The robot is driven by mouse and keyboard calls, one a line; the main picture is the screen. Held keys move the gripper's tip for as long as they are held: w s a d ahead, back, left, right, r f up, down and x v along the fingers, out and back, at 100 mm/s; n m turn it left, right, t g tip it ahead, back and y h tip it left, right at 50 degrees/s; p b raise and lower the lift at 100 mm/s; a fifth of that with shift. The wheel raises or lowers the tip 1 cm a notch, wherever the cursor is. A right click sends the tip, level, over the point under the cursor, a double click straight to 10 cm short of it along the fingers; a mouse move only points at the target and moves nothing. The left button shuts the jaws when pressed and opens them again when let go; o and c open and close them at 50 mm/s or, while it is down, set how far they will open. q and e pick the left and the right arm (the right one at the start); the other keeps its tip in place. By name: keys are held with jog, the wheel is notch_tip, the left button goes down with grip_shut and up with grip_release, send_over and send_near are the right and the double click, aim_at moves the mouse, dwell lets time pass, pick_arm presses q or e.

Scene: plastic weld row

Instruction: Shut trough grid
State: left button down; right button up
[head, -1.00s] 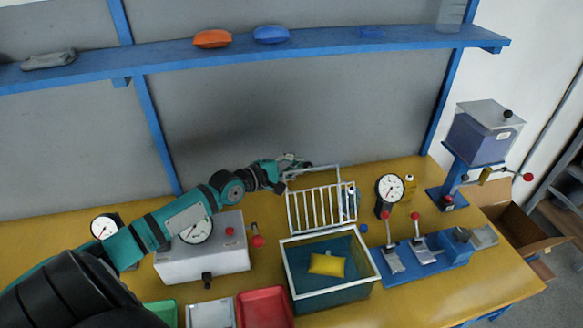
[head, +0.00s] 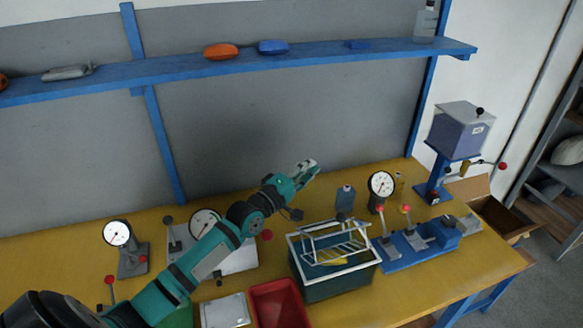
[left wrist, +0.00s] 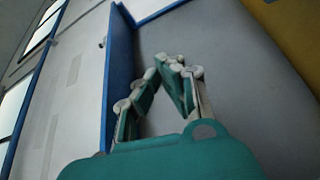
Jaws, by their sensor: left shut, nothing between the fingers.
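The trough (head: 335,287) is a dark teal tank with a white rim on the yellow bench. A yellow item shows beneath the bars, partly hidden. My left gripper (head: 308,169) is shut and empty, raised behind the trough and apart from the grid. In the left wrist view its fingers (left wrist: 165,65) meet with nothing between them. My right gripper is not in view.
A dial gauge (head: 381,185) and a blue bottle (head: 345,197) stand behind the trough. A blue base with red-knobbed clamps (head: 420,238) is close on its right. A red tray (head: 278,304) is at its left. A blue shelf (head: 180,72) runs above the bench.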

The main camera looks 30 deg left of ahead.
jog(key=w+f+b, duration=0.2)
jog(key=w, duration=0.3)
pick_arm(q)
jog(key=s+d+f+m+t+h+b, duration=0.1)
jog(key=s+d+f+m+b, duration=0.2)
jog(key=s+d, duration=0.1)
jog(key=s+d+f+m+h+b, duration=0.2)
jog(key=s+d+f+m, duration=0.2)
jog(key=d, duration=0.2)
jog(key=s+d+f+m+t+h+b, duration=0.1)
jog(key=s+d+f+m+h+b, duration=0.1)
jog(key=s+d+f+m+b, duration=0.1)
jog(key=shift+s+d+f+m+t+b, duration=0.2)
jog(key=shift+s+d+m+t+b, duration=0.25)
jog(key=shift+s+d, duration=0.65)
jog(key=shift+s+d+f, duration=0.1)
jog(key=shift+d+f, duration=0.1)
jog(key=shift+f, duration=0.25)
jog(key=shift+s+d+f, duration=0.1)
jog(key=shift+d+f, duration=0.05)
jog(key=shift+f, duration=0.25)
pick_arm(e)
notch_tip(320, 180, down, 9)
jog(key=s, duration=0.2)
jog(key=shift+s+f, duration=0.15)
pick_arm(q)
jog(key=shift+f+g, duration=0.15)
jog(key=shift+g, duration=0.1)
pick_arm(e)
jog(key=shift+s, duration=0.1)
